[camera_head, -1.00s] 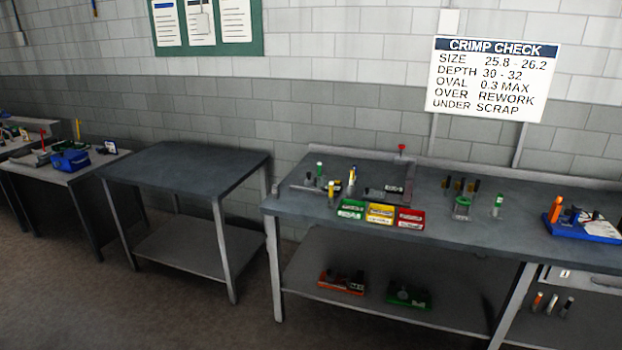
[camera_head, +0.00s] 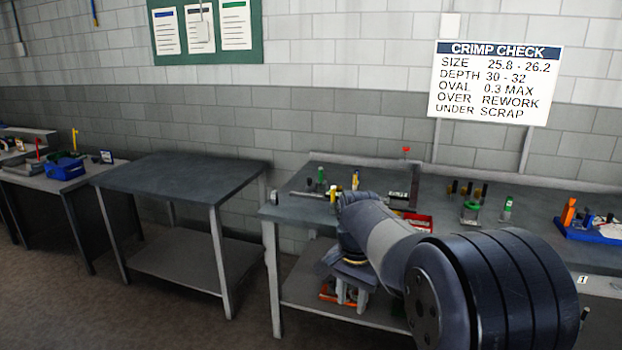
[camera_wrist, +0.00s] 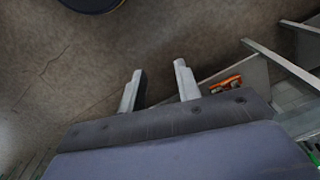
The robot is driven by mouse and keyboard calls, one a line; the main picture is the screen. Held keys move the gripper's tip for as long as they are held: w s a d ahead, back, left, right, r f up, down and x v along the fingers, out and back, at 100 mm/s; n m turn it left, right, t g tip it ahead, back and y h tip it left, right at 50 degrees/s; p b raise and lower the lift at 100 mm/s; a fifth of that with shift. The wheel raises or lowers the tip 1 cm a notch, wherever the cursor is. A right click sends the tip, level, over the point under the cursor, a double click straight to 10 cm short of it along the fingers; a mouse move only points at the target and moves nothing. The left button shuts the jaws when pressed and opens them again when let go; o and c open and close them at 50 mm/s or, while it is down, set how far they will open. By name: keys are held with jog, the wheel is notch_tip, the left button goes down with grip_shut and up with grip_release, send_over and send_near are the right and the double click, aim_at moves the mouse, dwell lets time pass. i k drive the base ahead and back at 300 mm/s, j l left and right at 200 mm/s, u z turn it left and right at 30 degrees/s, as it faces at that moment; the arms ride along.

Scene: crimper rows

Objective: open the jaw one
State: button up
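No part marked as a jaw can be made out. A grey drawer front (camera_head: 604,291) with a small label reading 1 (camera_head: 583,280) sits under the right bench top; it looks shut, and my arm hides part of it. My gripper (camera_head: 351,298) hangs in front of the bench's left part, below the top, well to the left of that drawer. In the wrist view my gripper (camera_wrist: 159,72) has its two pale fingers apart with nothing between them, over the brown floor.
An empty table (camera_head: 180,172) stands to the left; floor between is clear.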

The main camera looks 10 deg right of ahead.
aim_at(310, 188)
jog(key=i+j+z, duration=0.45)
jog(key=i+j, duration=0.5)
jog(key=i, duration=0.6)
jog(key=i+j+z, duration=0.4)
jog(key=i+j, duration=1)
jog(key=j, duration=0.1)
